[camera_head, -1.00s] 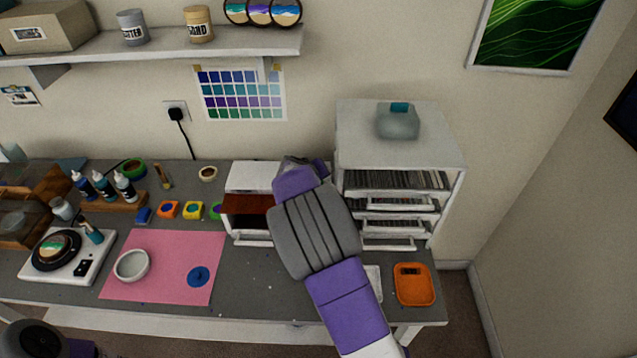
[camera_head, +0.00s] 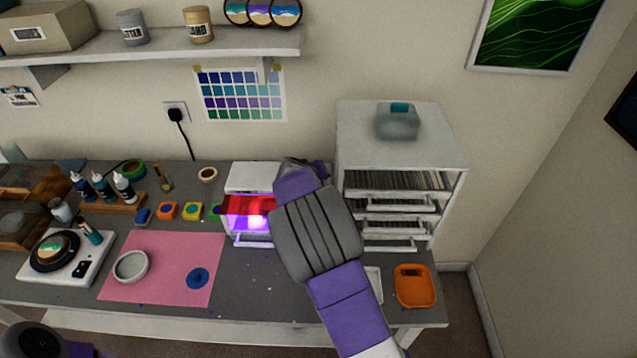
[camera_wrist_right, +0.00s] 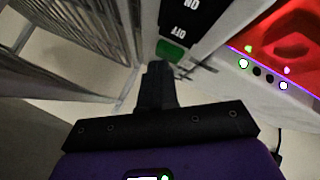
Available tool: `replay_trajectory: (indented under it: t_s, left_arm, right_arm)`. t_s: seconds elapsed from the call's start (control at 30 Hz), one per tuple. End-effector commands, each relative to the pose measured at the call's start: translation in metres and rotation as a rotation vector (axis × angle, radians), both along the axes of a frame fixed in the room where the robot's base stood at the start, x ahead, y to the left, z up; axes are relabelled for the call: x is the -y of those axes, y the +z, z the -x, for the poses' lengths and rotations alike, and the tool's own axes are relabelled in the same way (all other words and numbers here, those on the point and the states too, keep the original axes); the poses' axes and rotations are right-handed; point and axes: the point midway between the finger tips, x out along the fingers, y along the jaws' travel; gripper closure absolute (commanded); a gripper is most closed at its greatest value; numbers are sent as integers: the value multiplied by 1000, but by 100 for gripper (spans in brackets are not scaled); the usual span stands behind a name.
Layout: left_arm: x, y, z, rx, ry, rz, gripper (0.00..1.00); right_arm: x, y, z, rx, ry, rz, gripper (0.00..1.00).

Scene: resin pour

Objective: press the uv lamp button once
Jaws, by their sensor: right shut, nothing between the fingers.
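The UV lamp (camera_head: 250,172) is a white box with a red front cover on the bench in the head view. Purple light glows inside it. In the wrist view, the lamp's red cover (camera_wrist_right: 285,40) is at the upper right. A green button (camera_wrist_right: 170,50) sits beside a dark panel marked ON and OFF. My right gripper (camera_wrist_right: 156,70) is shut and empty, its fingertips just below the green button in the picture. I cannot tell whether they touch it. In the head view my right arm hides the fingertips and the button. My left gripper is not in view.
A white drawer cabinet (camera_head: 398,150) stands close to the right of my right gripper. A pink mat (camera_head: 170,285) with a white bowl (camera_head: 131,266) lies at left. An orange tray (camera_head: 414,286) is at the bench's right end. Several colored pots stand left of the lamp.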

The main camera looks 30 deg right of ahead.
Motion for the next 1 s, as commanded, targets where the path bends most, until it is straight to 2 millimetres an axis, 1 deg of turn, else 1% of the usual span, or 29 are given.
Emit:
replay_trajectory:
  t_s: [0.23, 0.57, 0.67, 1.0]
  left_arm:
    - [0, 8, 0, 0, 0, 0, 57]
    - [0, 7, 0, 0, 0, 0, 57]
    - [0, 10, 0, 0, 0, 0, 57]
    - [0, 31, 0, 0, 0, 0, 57]
  right_arm:
    - [0, 14, 0, 1, -1, 0, 100]
    - [0, 14, 0, 0, 0, 0, 100]
    - [0, 18, 0, 0, 0, 0, 100]
    - [0, 51, 0, 2, 0, -2, 100]
